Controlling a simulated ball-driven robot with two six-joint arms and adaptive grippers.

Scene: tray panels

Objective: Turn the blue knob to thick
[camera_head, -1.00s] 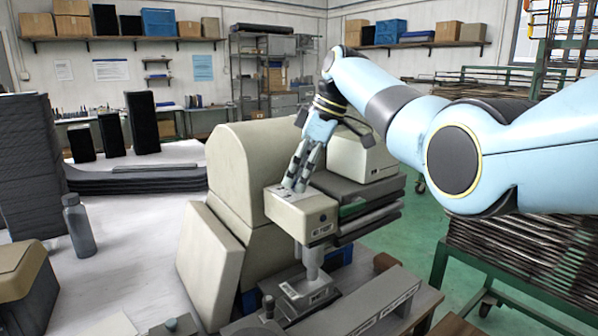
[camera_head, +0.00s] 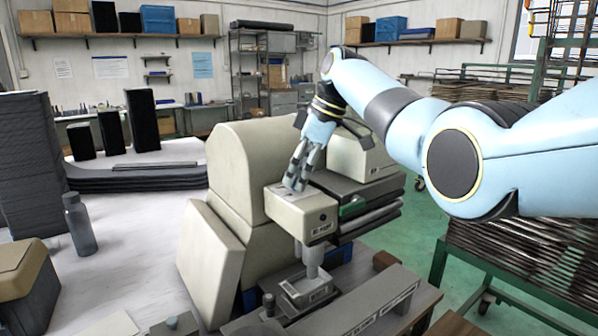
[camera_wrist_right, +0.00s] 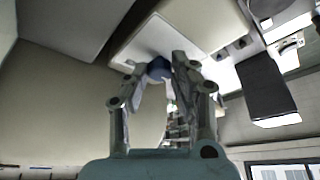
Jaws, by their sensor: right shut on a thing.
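The blue knob (camera_wrist_right: 159,68) shows in the right wrist view, on the pale top of the machine's head. My right gripper (camera_wrist_right: 160,75) is shut on it, with a finger on either side. In the head view the right gripper (camera_head: 296,184) reaches down onto the top of the beige machine head (camera_head: 305,212), and its fingers hide the knob there. Any marking for thick is too small to read. My left gripper is not in view.
The beige machine body (camera_head: 235,165) stands behind the head. A grey bottle (camera_head: 79,222) stands on the white table at left, near a tan-lidded box (camera_head: 22,270). Dark stacked sheets (camera_head: 28,165) rise at far left. A rack of panels (camera_head: 530,235) stands at right.

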